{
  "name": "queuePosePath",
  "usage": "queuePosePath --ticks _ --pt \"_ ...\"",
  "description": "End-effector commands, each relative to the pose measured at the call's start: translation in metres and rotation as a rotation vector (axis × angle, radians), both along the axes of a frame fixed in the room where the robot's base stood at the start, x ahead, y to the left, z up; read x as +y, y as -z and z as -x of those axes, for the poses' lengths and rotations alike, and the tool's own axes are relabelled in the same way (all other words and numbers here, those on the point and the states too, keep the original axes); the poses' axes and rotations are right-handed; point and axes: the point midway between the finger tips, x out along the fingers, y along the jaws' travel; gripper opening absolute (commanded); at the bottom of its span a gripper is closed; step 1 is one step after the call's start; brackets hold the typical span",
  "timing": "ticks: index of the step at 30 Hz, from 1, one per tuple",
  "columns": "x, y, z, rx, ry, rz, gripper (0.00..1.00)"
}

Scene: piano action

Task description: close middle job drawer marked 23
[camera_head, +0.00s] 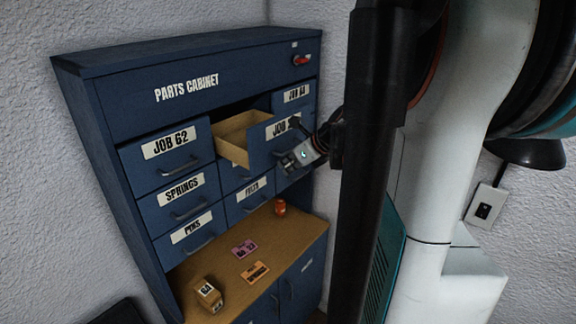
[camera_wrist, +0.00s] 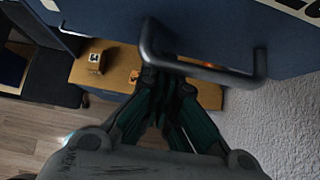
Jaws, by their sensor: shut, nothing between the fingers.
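The middle job drawer (camera_head: 259,152) is pulled out of the blue parts cabinet (camera_head: 125,93), its pale wooden inside showing empty in the part I can see. Its label reads "JOB 2" and the rest is hidden by my arm. My gripper (camera_head: 292,160) is shut and empty, close in front of the drawer's front. In the wrist view my gripper (camera_wrist: 172,82) has its fingertips close to the drawer's dark bar handle (camera_wrist: 205,70). I cannot tell whether they touch it.
Drawers marked job 62 (camera_head: 168,150), springs (camera_head: 182,191) and pins (camera_head: 192,235) are shut at the left.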

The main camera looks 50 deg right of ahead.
Motion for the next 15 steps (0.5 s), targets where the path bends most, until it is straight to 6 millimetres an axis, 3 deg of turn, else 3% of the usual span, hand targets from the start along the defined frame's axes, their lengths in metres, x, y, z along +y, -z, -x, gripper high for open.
queuePosePath --ticks 8,15 --pt "0.002 0.001 -0.022 0.000 -0.003 0.000 0.00" --pt "0.007 0.003 -0.073 0.000 -0.004 0.000 0.00"
